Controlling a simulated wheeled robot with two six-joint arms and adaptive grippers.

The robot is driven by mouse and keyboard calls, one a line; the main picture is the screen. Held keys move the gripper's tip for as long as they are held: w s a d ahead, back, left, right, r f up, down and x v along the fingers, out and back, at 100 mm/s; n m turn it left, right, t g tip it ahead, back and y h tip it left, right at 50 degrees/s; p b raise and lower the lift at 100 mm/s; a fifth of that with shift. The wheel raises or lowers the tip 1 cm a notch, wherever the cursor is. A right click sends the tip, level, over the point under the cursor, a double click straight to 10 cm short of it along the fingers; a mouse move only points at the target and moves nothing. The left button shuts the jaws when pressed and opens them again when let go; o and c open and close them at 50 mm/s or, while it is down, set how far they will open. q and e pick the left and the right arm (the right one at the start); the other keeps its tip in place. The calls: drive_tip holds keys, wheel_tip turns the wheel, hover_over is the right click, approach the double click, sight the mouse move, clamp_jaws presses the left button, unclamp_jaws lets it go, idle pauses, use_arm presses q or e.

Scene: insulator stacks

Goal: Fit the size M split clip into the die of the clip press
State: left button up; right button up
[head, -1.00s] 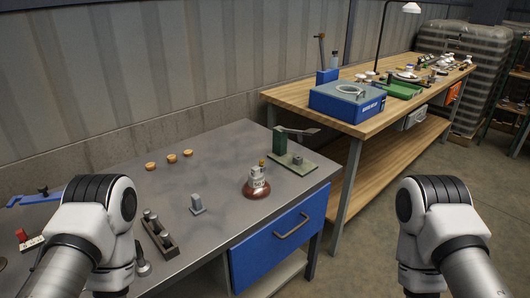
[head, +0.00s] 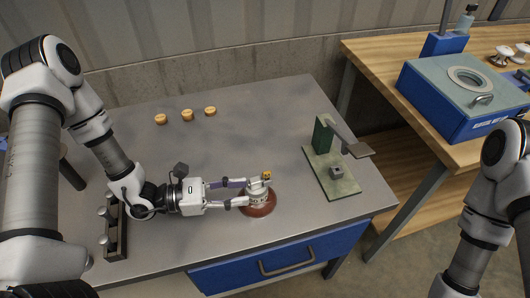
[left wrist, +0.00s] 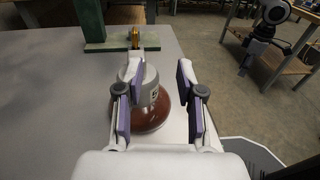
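The clip press (head: 323,137) is green, with a lever reaching right over its base plate. A small grey block (head: 337,172), apparently its die, sits on the plate. A brown-based insulator with a grey metal cap (head: 258,196) stands left of the press; a brass-coloured piece (head: 266,176) shows at its top. I cannot tell whether this piece is the size M split clip. My left gripper (head: 246,192) is open at the cap, its fingers on either side; in the left wrist view (left wrist: 158,98) the left finger overlaps the cap and a gap shows on the right. My right gripper is unclear.
Three small yellow-tan pieces (head: 187,115) lie at the back of the grey table (head: 240,140). A rack with metal parts (head: 115,228) is beneath my left arm. A wooden bench with a blue machine (head: 460,102) stands at right. The table's middle back is clear.

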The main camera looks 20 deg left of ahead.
sight(267, 171)
use_arm(q)
drive_tip(key=w, duration=0.1)
drive_tip(key=w+r+t, duration=0.1)
drive_tip(key=w+n+t, duration=0.1)
drive_tip(key=shift+w+a+r, duration=0.1)
drive_tip(key=shift+w+r, duration=0.25)
drive_tip(key=shift+w, duration=0.05)
drive_tip(key=shift+w+d+r, duration=0.1)
drive_tip(key=shift+w+d, duration=0.05)
drive_tip(key=shift+d, duration=0.5)
drive_tip(key=p+x, duration=0.1)
drive_tip(key=x, duration=0.4)
use_arm(e)
drive_tip(key=shift+w+r, duration=0.2)
drive_tip(key=shift+r, duration=0.6)
use_arm(q)
drive_tip(key=shift+a, duration=0.1)
drive_tip(key=c, duration=0.5)
clamp_jaws()
